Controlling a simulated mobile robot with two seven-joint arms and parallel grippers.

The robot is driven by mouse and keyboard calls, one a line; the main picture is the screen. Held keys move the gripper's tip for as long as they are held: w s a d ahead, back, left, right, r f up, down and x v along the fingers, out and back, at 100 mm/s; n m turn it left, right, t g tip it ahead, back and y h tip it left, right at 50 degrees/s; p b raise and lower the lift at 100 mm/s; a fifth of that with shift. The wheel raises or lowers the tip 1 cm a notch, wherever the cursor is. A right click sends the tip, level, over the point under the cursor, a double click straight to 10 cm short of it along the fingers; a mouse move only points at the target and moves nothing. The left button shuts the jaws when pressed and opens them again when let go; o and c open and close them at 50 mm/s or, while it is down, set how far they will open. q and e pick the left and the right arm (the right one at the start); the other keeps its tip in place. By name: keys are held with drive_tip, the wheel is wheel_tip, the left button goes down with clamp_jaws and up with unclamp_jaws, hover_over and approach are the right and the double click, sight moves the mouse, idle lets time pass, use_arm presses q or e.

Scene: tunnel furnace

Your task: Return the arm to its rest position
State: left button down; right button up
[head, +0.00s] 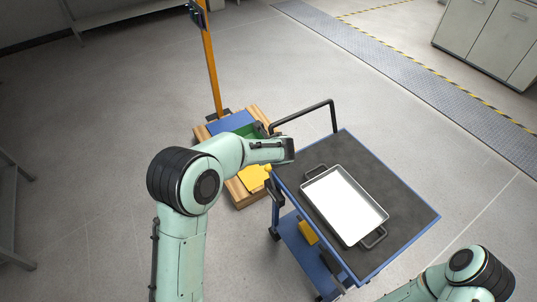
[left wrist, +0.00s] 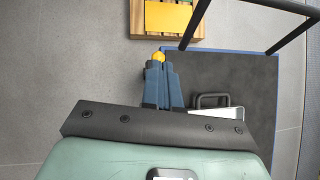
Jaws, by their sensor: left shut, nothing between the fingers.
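My left arm (head: 180,230) comes in from the lower left in the head view and bends right toward the cart. Its forearm end is over the cart's left edge, and the fingers are hidden there.
The blue-framed cart (head: 415,212) has a dark top, a raised handle (head: 303,113) and a metal tray (head: 345,204) with a white inside. Open floor lies left.

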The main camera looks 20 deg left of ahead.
use_arm(q)
drive_tip(key=shift+s+f, duration=0.1)
drive_tip(key=s+d+f+n+g+h, duration=0.3)
drive_tip(key=s+f+n, duration=0.3)
drive_tip(key=s+f, duration=0.4)
drive_tip(key=s+d+f+n+g+h, duration=0.35)
drive_tip(key=s+f+n, duration=0.4)
drive_tip(key=f, duration=0.45)
drive_tip(key=s+d+f+n+h, duration=0.1)
drive_tip(key=s+f+n, duration=0.2)
drive_tip(key=s+n, duration=0.6)
drive_tip(key=s+d+f+n, duration=0.1)
drive_tip(key=s+f+n, duration=0.2)
drive_tip(key=s+n, duration=0.5)
drive_tip(key=shift+s+d+f+n+h, duration=0.15)
drive_tip(key=shift+s+f+n+h, duration=0.25)
drive_tip(key=shift+s, duration=0.15)
